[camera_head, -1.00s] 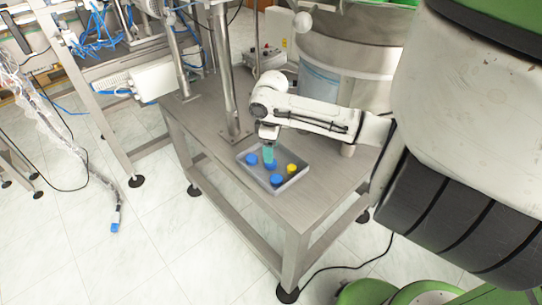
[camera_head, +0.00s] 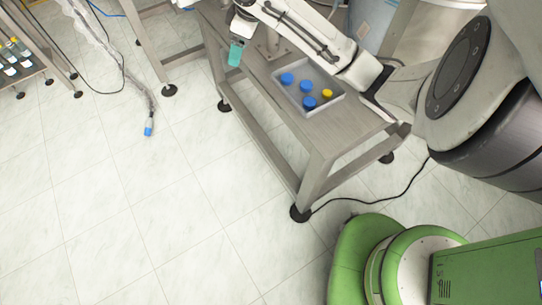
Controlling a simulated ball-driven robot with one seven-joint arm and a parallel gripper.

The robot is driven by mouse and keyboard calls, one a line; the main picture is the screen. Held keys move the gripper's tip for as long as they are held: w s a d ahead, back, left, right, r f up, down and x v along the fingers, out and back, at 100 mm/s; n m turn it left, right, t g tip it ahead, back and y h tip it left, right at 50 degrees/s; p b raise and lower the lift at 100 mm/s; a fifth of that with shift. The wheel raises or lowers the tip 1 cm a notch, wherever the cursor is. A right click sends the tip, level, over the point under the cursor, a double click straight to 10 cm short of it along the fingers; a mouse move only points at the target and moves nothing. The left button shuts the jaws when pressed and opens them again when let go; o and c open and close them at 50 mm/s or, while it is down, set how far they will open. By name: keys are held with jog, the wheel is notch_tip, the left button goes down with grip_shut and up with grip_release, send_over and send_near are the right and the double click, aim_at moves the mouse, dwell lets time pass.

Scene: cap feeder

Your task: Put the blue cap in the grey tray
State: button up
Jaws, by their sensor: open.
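The grey tray (camera_head: 316,74) sits on the steel table, right of my gripper. In it lie a blue cap (camera_head: 286,79) near the left corner, a second blue cap (camera_head: 306,86) in the middle and a third blue cap (camera_head: 309,103) near the front. A yellow cap (camera_head: 328,93) lies at the right. My gripper (camera_head: 235,62), with teal fingers, hangs to the left of the tray near the table's left edge, apart from all the caps. It is open and nothing shows between its fingers.
The steel table (camera_head: 330,135) has a post (camera_head: 272,42) behind the tray. A cable with a blue-ended plug (camera_head: 149,126) hangs at the left. A shelf with small bottles (camera_head: 14,58) stands at far left. The tiled floor in front is clear.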

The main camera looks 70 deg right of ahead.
jog(key=w+a+t+y, duration=0.2)
jog(key=w+a, duration=0.6)
jog(key=a, duration=0.5)
jog(key=s+a+f, duration=0.1)
jog(key=a+f, duration=0.4)
jog(key=a, duration=0.7)
jog(key=s+a+f+m+g, duration=0.15)
jog(key=s+a+f, duration=0.35)
jog(key=s+f, duration=0.6)
jog(key=s+d+f+g+h, duration=0.1)
jog(key=s+d+g+h, duration=0.1)
jog(key=s, duration=1)
jog(key=shift+s+d+f+g, duration=0.2)
jog(key=shift+d+g, duration=0.35)
jog(key=shift+d, duration=0.2)
jog(key=shift+n, duration=0.25)
jog(key=shift+c, duration=0.3)
